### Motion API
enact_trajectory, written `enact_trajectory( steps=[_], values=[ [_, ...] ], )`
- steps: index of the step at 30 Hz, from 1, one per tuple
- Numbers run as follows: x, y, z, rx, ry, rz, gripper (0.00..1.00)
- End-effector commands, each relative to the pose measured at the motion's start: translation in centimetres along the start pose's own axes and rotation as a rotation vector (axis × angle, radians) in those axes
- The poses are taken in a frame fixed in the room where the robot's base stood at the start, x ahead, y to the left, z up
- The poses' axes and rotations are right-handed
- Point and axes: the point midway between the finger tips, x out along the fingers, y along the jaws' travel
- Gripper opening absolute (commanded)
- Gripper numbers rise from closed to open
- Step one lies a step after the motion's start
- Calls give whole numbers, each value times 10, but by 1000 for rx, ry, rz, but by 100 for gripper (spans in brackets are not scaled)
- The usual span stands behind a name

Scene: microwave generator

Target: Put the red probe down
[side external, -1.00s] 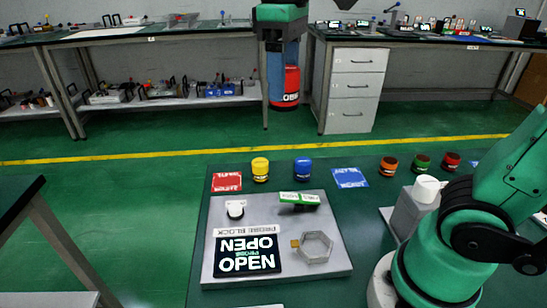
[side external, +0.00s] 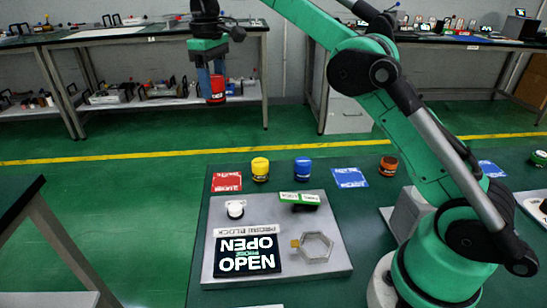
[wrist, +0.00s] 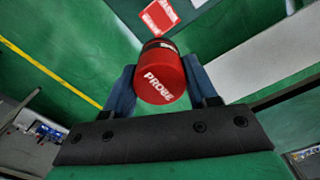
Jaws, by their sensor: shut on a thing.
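The red probe (side external: 217,88) is a short red cylinder with a dark base. My gripper (side external: 212,84) is shut on it and holds it in the air, above and behind the far left of the green table in the side view. In the wrist view the red probe (wrist: 161,76) sits between the two blue fingers of my gripper (wrist: 160,88), its top marked PROBE. A red card (side external: 227,182) lies flat at the table's far left corner; in the wrist view a red card (wrist: 160,16) shows beyond the probe.
A yellow probe (side external: 260,170) and a blue probe (side external: 302,170) stand along the table's far edge, near a blue card (side external: 350,178) and an orange probe (side external: 388,166). A grey plate (side external: 335,245) carries a white knob, a green-topped block, a hexagonal frame and an OPEN panel.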

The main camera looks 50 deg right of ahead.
Motion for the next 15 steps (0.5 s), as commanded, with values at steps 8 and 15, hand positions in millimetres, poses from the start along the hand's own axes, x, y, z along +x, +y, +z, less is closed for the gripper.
enact_trajectory(
  steps=[8,15],
  values=[
    [36,0,0,0,0,0,0],
    [93,0,0,0,0,0,0]
  ],
)
